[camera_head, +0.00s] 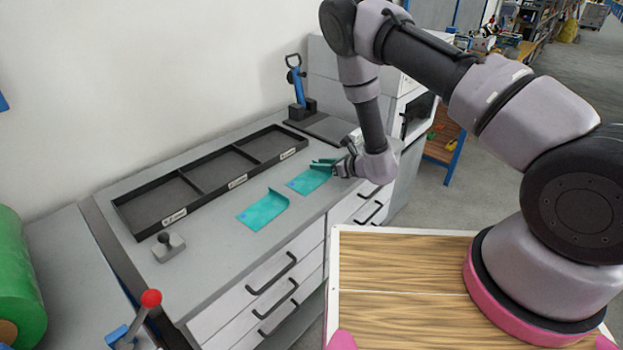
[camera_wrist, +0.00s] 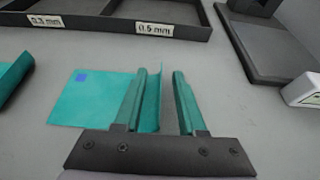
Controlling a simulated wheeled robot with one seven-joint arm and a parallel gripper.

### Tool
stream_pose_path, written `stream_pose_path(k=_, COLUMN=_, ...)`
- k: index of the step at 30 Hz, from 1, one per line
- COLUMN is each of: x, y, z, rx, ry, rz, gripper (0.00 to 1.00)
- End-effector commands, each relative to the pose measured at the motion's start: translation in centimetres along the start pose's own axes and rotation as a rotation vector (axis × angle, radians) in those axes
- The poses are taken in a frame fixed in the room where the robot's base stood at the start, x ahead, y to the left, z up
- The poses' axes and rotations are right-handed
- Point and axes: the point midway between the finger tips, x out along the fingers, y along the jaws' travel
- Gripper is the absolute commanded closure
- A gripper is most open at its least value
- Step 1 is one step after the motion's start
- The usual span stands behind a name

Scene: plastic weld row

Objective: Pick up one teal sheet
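Two teal sheets lie on the grey bench top, each with one edge bent up. The nearer teal sheet (camera_head: 262,211) lies to the left in the head view. The other teal sheet (camera_head: 307,183) is at my gripper (camera_head: 323,163). In the wrist view this sheet (camera_wrist: 90,102) lies flat with a blue square on it. Its upturned edge stands between the two fingers of my gripper (camera_wrist: 160,72). The fingers are apart, with a clear gap to the right finger; whether the left finger touches the sheet cannot be told. The nearer sheet (camera_wrist: 12,75) shows partly at the left.
A black tray with labelled compartments (camera_head: 162,222) runs along the back of the bench. A small grey block (camera_head: 168,246) is at the left. A blue-handled tool (camera_head: 298,87) on a dark plate (camera_head: 328,128) stands at the far end. Drawers (camera_head: 275,290) are below.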

Motion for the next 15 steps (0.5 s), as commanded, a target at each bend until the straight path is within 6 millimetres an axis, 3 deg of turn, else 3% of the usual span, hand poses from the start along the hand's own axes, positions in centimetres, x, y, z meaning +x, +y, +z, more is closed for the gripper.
stream_pose_path(k=3, x=0.96, y=-0.02, z=0.04, rx=-0.001, ry=-0.001, rz=0.000, gripper=0.60)
stream_pose_path(k=10, x=1.07, y=-0.03, z=0.05, rx=0.001, ry=0.000, rz=0.000, gripper=0.60)
stream_pose_path(k=11, x=1.07, y=-0.03, z=0.05, rx=0.001, ry=0.000, rz=0.000, gripper=0.68)
stream_pose_path(k=13, x=1.06, y=-0.02, z=0.06, rx=0.001, ry=0.000, rz=0.000, gripper=0.95)
stream_pose_path(k=15, x=1.06, y=-0.02, z=0.05, rx=0.001, ry=0.000, rz=0.000, gripper=1.00)
